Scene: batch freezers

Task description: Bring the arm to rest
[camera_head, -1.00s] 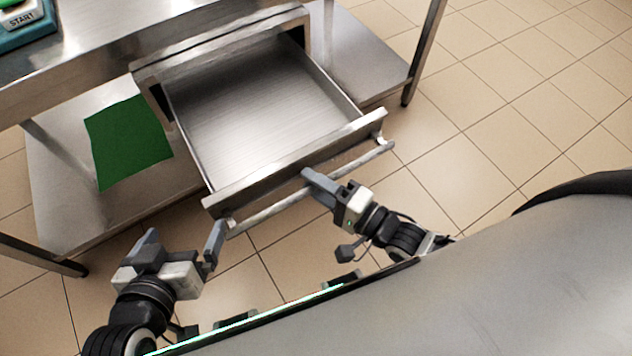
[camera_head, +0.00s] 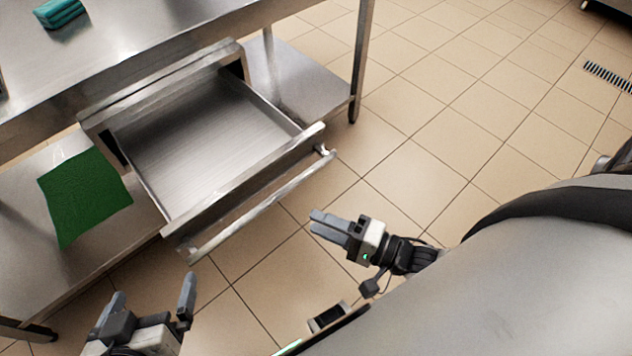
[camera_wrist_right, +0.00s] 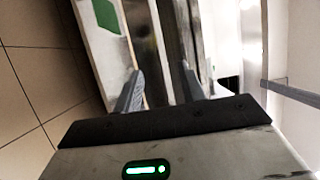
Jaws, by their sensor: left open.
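My left gripper (camera_head: 150,298) is at the bottom left of the head view, open and empty, with its fingers spread. It is below and apart from the drawer handle (camera_head: 262,206). My right gripper (camera_head: 316,222) is to the right of the handle, over the floor and apart from the handle. In the right wrist view its two fingers (camera_wrist_right: 160,76) stand apart with nothing between them. The steel drawer (camera_head: 205,140) is pulled out and looks empty. Part of my left arm is cut off by the picture edge.
The steel table (camera_head: 150,35) holds a teal block (camera_head: 58,12) at the back left. A green cloth (camera_head: 85,195) lies on the lower shelf (camera_head: 25,235). A table leg (camera_head: 361,60) stands right of the drawer. The tiled floor (camera_head: 450,110) on the right is clear, with a drain grate (camera_head: 608,76).

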